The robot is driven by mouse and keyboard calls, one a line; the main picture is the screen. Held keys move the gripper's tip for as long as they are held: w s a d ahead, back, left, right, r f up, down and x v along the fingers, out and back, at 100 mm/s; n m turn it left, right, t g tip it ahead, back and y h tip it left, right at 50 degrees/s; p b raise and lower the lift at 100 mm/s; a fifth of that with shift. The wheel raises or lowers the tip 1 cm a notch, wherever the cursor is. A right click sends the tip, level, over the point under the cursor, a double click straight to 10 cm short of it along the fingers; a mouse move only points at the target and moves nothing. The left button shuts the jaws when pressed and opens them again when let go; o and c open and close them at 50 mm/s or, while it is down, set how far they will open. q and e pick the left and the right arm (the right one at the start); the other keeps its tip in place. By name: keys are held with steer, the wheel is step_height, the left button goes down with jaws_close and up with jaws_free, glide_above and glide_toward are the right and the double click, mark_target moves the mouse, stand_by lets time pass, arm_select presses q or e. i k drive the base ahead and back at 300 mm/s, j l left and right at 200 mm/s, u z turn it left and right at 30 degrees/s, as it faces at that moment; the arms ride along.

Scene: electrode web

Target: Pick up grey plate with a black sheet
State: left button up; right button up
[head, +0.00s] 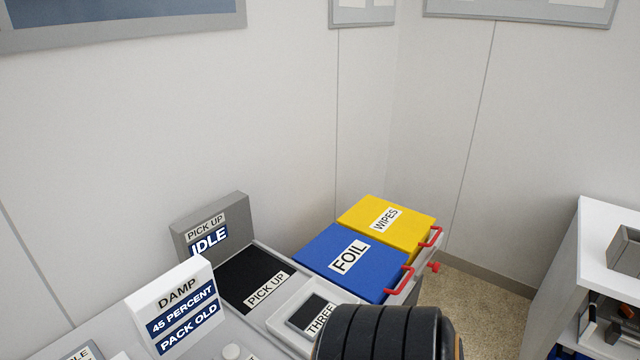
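A light grey plate (277,321) with a black sheet (307,311) on it lies at the lower middle of the head view. A label reading THREE is on the sheet, and the plate's lower right part is hidden behind a dark ribbed cylinder. Just behind it, a larger black surface (237,278) labelled PICK UP lies flat in front of a grey upright sign (236,210) reading PICK UP and IDLE. Neither of my grippers shows in the head view, so their distance to the plate cannot be seen.
A blue FOIL box (331,265) and a yellow WIPES box (408,229), both with red handles, stand at the back right. A white DAMP sign (157,298) stands to the left. A white shelf (587,243) is at far right. Bare floor lies between.

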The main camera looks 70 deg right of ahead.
mark_target(307, 320)
steer(key=z, duration=2.15)
steer(key=i+l+u, duration=0.1)
steer(key=u, duration=0.3)
steer(key=l+u, duration=0.4)
steer(key=i+l+u, duration=0.1)
steer(key=u, duration=0.3)
steer(key=l+u, duration=0.4)
steer(key=j, duration=0.1)
